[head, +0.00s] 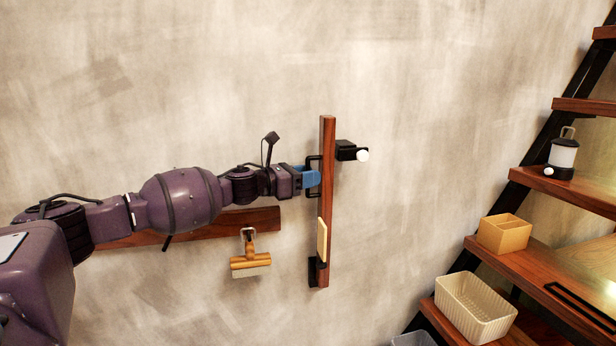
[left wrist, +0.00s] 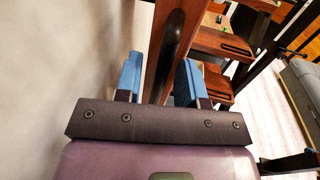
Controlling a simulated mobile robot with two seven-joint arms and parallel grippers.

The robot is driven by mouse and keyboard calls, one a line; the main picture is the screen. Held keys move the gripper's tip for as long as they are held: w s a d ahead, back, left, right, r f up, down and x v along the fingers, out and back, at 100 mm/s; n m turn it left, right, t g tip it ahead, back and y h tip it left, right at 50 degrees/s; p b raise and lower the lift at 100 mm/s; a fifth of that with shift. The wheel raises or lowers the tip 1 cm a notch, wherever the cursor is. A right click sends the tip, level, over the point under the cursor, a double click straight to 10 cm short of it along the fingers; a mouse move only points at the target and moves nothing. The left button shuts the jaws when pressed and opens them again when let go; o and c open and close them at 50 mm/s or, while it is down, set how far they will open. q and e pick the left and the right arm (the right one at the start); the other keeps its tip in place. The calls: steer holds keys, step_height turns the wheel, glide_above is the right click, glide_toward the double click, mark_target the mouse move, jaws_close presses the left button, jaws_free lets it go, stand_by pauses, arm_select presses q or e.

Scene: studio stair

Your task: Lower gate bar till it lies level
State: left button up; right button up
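The gate bar (head: 327,210) is a dark wooden bar standing upright against the wall in the head view. A black pivot block (head: 313,271) is at its lower end. A black bracket handle (head: 312,194) sits on its left side, near the upper half. My left gripper (head: 313,177) is at this handle, its blue fingers beside the bar. In the left wrist view the two fingers (left wrist: 158,78) stand apart, with the bar (left wrist: 160,70) and dark handle (left wrist: 174,45) beyond and between them. I see no clear grip on the handle. My right gripper is out of view.
A black wall fitting with a white knob (head: 362,155) is right of the bar. A wooden rail (head: 262,218) with a hanging brush (head: 250,262) lies below my left arm. Stairs at right hold a lantern (head: 562,155), a wooden box (head: 503,236) and a cream basket (head: 475,308).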

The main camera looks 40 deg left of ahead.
arm_select(q)
steer(key=shift+c, duration=0.3)
jaws_close()
steer(key=shift+f, duration=0.1)
